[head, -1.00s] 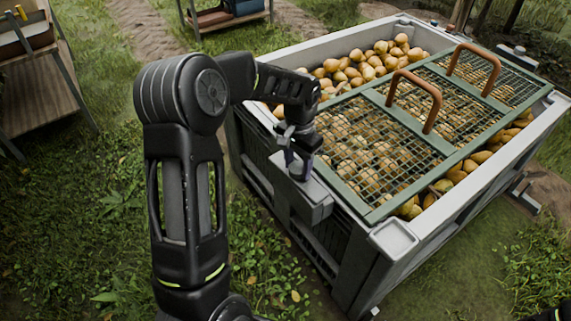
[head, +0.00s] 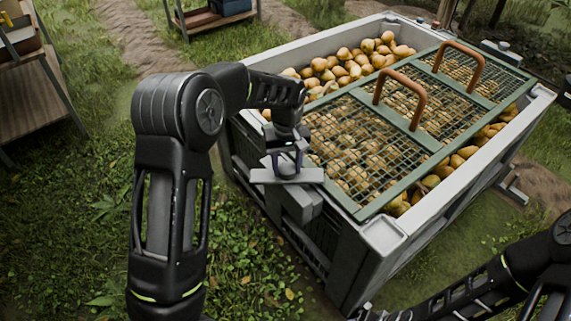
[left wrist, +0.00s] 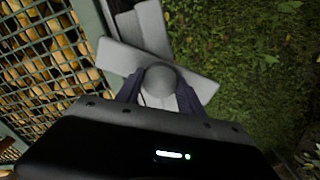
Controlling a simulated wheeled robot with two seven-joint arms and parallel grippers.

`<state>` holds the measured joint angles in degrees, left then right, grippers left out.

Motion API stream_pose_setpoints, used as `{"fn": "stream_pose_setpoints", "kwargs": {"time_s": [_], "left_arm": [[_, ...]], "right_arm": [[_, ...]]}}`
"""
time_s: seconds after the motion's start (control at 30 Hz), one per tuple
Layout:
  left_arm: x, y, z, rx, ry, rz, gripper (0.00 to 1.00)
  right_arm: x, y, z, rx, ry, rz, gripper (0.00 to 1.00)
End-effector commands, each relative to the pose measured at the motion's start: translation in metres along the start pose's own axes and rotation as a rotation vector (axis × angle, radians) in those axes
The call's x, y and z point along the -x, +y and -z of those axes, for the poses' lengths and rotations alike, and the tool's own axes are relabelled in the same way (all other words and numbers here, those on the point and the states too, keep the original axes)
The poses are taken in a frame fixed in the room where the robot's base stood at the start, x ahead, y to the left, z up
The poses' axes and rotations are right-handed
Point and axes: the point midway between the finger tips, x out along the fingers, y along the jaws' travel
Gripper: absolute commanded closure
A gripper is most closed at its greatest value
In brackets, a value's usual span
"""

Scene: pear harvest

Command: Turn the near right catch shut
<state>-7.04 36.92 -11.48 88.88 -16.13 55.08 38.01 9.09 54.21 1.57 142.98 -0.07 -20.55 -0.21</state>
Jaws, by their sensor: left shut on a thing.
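A grey catch (head: 262,176) sits on a block on the bin's left-hand side in the head view. It is a flat bar with a round knob, and lies crosswise over the block; it also shows in the left wrist view (left wrist: 200,85). One end of the bar points towards the lid's edge; whether it overlaps the lid I cannot tell. My left gripper (head: 287,166) is above the bar, shut on the round knob (left wrist: 161,80). The green mesh lid (head: 437,143) lies over the pears. My right gripper (head: 368,313) is at the bottom edge, its jaws unclear.
The grey bin (head: 383,236) is full of pears, with some uncovered at the back left. Two brown handles (head: 418,92) rise from the lid. Another grey fitting (head: 514,190) sticks out on the bin's right side. Grass lies open to the left.

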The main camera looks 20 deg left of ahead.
Motion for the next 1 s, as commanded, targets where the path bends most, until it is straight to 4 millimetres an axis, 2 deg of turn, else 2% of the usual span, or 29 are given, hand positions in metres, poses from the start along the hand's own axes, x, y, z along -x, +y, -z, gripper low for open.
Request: {"fn": "stream_pose_setpoints", "kwargs": {"time_s": [0.5, 0.7, 1.0], "left_arm": [[0.002, -0.001, 0.0, 0.465, 0.001, 0.001, 1.0], [0.001, 0.0, 0.0, 0.579, 0.001, 0.001, 1.0], [0.0, -0.001, 0.0, 0.648, 0.0, 0.0, 1.0]], "right_arm": [[0.015, -0.006, 0.0, 0.0, 0.0, 0.0, 0.55], [0.018, -0.007, 0.0, 0.0, 0.0, 0.0, 0.55], [0.019, -0.008, 0.0, 0.0, 0.0, 0.0, 0.55]]}}
